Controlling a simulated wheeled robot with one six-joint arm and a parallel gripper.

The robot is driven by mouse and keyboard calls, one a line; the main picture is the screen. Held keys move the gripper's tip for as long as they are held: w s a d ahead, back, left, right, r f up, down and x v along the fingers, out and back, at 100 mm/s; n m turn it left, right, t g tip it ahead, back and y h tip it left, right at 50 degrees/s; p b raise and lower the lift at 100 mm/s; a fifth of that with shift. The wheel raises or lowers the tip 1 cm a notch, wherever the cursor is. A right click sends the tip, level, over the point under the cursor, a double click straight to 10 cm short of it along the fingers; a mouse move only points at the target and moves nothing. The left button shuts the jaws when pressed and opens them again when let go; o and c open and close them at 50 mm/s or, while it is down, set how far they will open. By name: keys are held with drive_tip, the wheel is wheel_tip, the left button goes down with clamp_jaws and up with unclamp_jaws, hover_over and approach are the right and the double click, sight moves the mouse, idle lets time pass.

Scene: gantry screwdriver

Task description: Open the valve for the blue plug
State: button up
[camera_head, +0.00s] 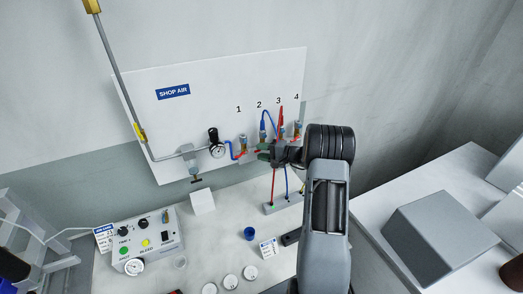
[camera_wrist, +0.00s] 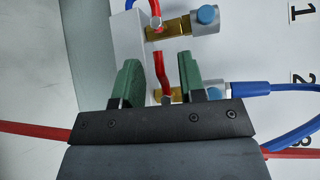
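The blue plug (camera_head: 263,124) sits at outlet 2 on the white board. In the wrist view, the blue plug (camera_wrist: 250,87) joins a metal coupler at the right. A red valve lever (camera_wrist: 166,72) stands in line with that outlet on a brass valve body, partly hidden by my gripper. My gripper (camera_wrist: 159,62) is open, with its green fingers on either side of the red lever and gaps showing on both sides. In the head view, my gripper (camera_head: 265,151) is at the manifold below outlet 2, and the lever there is hard to make out.
Outlet 1's brass valve (camera_wrist: 168,28) is close beside my fingers. A red hose (camera_wrist: 30,131) passes behind my gripper. The pressure gauge (camera_head: 217,151) and regulator (camera_head: 190,160) are left of the manifold. A control box (camera_head: 148,242) stands on the bench.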

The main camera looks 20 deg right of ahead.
drive_tip(key=shift+w+a, duration=0.15)
drive_tip(key=shift+a, duration=0.1)
clamp_jaws()
idle(0.3)
